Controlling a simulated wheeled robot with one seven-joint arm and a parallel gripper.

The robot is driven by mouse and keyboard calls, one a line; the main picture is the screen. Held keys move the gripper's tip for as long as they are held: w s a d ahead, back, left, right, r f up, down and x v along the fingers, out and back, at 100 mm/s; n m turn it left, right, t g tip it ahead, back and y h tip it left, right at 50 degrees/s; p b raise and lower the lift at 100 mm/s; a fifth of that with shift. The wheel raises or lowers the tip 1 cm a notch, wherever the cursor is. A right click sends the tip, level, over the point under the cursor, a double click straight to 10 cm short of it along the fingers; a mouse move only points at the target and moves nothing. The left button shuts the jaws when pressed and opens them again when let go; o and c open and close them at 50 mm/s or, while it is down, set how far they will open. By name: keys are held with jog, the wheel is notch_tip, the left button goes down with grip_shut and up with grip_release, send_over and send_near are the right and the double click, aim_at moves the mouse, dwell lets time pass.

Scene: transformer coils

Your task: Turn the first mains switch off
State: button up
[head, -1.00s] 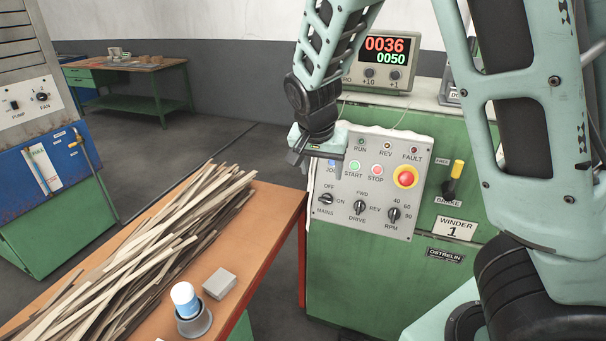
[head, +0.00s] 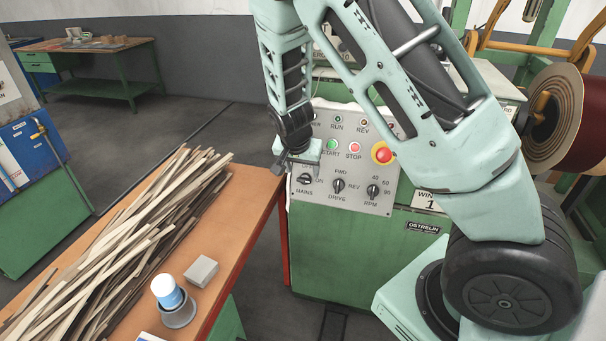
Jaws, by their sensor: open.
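The mains switch (head: 304,180) is a dark rotary knob at the lower left of the grey control panel (head: 340,203), marked MAINS, OFF and ON. The knob lies roughly level, seemingly toward ON; its exact setting is hard to tell. My gripper (head: 284,168) is open and empty, just above and left of the knob in the picture. It hides part of the OFF label and the panel's left side. I cannot tell whether it touches the panel.
The drive knob (head: 338,186), rpm knob (head: 373,192), green start button (head: 332,144) and red stop mushroom (head: 382,153) are close by. An orange-topped table (head: 235,240) with wooden strips (head: 130,230) stands left of the green winder cabinet (head: 335,255).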

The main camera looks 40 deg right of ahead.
aim_at(304, 179)
jog(key=shift+x, duration=1.95)
jog(key=c, duration=1)
